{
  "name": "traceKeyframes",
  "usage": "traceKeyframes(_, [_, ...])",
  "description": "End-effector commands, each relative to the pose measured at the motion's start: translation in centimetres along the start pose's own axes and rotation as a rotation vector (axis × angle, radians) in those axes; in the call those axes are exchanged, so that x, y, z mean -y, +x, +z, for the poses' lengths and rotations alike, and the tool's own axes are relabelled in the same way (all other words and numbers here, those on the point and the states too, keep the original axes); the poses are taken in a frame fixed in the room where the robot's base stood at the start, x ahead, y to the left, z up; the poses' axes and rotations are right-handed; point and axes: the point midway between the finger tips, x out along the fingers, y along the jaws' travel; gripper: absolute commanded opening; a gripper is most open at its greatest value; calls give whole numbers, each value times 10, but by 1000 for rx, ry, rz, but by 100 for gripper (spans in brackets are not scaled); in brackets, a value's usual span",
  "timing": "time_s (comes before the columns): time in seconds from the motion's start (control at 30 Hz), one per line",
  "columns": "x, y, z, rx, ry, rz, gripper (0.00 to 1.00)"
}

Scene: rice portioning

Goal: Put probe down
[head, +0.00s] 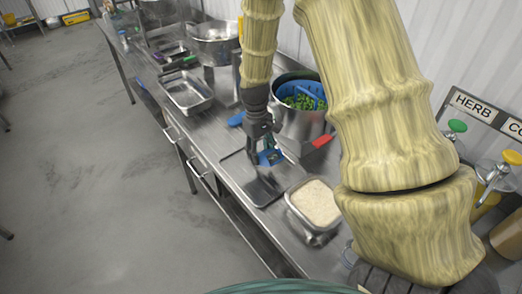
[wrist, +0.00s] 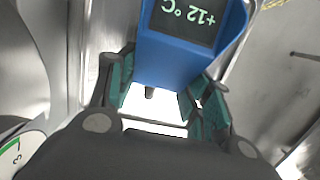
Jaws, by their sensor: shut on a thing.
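The probe (wrist: 185,50) is a blue block with a dark display reading +12 °C. It sits between the two teal-padded fingers of my gripper (wrist: 160,105) in the wrist view, which is shut on it. In the head view the blue probe (head: 270,157) shows at the tip of my gripper (head: 262,148), just above the far end of a dark flat tray or mat (head: 264,190) on the steel counter. I cannot tell whether the probe touches the surface below. The probe's lower end is hidden in the head view.
A steel pan of rice (head: 315,204) stands right of the dark mat. A pot with a blue rim and greens (head: 300,125) stands behind my gripper, with a red-handled item (head: 322,141) beside it. An empty steel tray (head: 188,93) lies farther along the counter.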

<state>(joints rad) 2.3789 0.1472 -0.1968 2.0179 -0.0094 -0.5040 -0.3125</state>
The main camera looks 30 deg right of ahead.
Motion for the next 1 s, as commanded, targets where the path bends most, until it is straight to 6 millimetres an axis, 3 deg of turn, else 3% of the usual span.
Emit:
traceKeyframes(0.17, [0, 3, 0, 0, 0, 0, 18])
traceKeyframes(0.2, [0, 3, 0, 0, 0, 0, 53])
traceKeyframes(0.3, [0, 3, 0, 0, 0, 0, 71])
traceKeyframes(0.77, [0, -3, 0, -1, 0, 1, 71])
traceKeyframes(1.0, [0, -26, -1, -4, 0, 1, 71])
